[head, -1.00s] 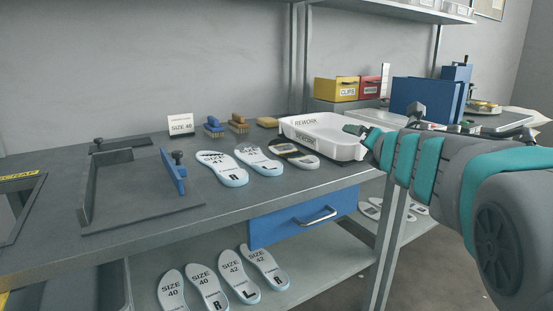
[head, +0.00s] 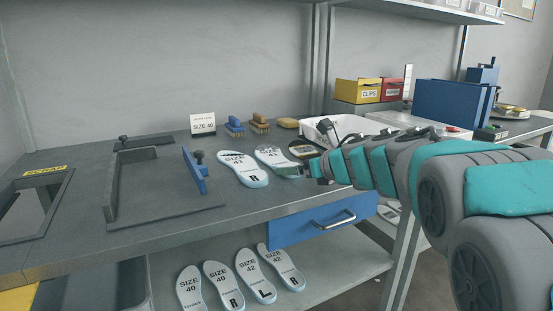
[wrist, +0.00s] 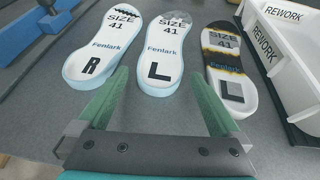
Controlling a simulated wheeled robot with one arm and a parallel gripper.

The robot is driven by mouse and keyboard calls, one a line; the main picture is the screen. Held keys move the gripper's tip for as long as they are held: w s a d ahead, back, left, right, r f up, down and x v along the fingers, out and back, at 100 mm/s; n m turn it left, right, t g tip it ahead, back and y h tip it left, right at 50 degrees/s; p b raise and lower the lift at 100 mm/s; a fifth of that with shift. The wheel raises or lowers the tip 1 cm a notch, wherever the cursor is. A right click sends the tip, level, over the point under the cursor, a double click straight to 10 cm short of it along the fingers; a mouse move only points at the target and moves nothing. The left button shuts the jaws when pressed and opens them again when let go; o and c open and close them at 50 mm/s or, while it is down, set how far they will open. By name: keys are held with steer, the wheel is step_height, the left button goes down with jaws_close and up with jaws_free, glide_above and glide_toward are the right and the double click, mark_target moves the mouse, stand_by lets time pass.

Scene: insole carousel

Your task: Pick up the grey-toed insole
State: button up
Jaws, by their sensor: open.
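The grey-toed insole (wrist: 164,50) is the middle of three size 41 insoles in the wrist view. It is white with a pale blue edge, a mottled grey toe and a black L on its heel. In the head view it (head: 271,156) lies flat on the bench, its heel end partly hidden by my gripper (head: 304,170). In the wrist view my gripper (wrist: 160,74) is open and empty, its green fingers spread on either side of the heel. I cannot tell how high the fingertips are above the bench.
A white insole marked R (wrist: 103,45) lies to the left, and a black-and-yellow-banded insole (wrist: 228,65) to the right. The white REWORK tray (wrist: 287,50) stands beyond that one. A blue-handled fixture (head: 195,170) is further left. More insoles (head: 223,285) lie on the lower shelf.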

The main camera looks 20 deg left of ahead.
steer(key=shift+x, duration=1.2)
steer(key=shift+r, duration=0.1)
steer(key=c, duration=1.1)
steer(key=shift+r, duration=0.1)
steer(key=shift+c, duration=0.2)
